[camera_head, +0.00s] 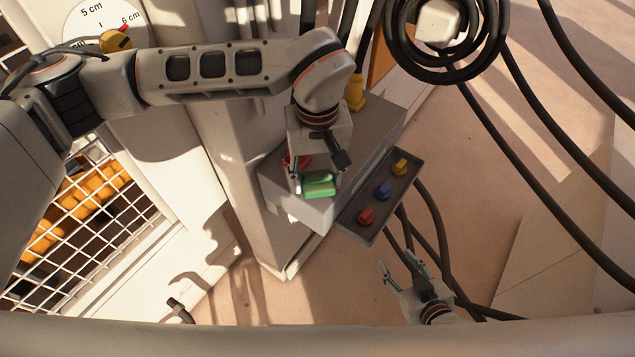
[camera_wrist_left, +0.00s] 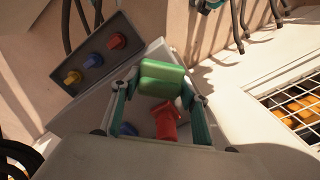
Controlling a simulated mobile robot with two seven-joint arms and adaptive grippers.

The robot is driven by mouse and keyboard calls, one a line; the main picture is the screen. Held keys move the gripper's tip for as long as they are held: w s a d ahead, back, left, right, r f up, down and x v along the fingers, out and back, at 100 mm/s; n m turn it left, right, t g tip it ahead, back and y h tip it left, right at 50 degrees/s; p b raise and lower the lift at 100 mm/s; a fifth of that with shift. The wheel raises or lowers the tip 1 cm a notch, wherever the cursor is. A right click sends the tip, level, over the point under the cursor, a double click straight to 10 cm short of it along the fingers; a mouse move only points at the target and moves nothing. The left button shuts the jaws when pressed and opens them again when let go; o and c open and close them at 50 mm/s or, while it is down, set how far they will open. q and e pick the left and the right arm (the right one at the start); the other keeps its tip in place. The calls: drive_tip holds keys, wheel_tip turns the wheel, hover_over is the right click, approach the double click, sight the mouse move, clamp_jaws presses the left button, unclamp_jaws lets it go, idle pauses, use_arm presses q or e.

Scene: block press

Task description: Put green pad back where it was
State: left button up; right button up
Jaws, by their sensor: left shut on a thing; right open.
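The green pad (camera_head: 319,184) is held in my left gripper (camera_head: 314,186) above the grey box (camera_head: 310,213). In the left wrist view the green pad (camera_wrist_left: 162,79) sits between the two fingers of my left gripper (camera_wrist_left: 160,95). A red piece (camera_head: 294,160) is on the box beside the gripper, and it shows below the pad in the left wrist view (camera_wrist_left: 165,121). A blue piece (camera_wrist_left: 128,129) is partly hidden by the left finger. I cannot tell whether the pad touches the box. My right gripper (camera_head: 402,270) is open and empty at the lower right.
A dark tray (camera_head: 352,229) at the box's side carries red (camera_head: 366,215), blue (camera_head: 383,190) and yellow (camera_head: 400,167) pieces. A gauge (camera_head: 98,25) is at upper left, a white mesh (camera_head: 80,215) below it. Black cables (camera_head: 520,130) hang at right.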

sight(317, 174)
use_arm(q)
drive_tip(key=shift+f, duration=1.3)
drive_tip(key=shift+f, duration=0.2)
drive_tip(key=o, duration=1.1)
drive_tip(key=shift+c, duration=0.2)
drive_tip(key=shift+r, duration=0.15)
wheel_tip(317, 174, up, 11)
drive_tip(key=shift+f+b, duration=0.15)
drive_tip(key=shift+b, duration=0.3)
drive_tip(key=shift+r, duration=0.7)
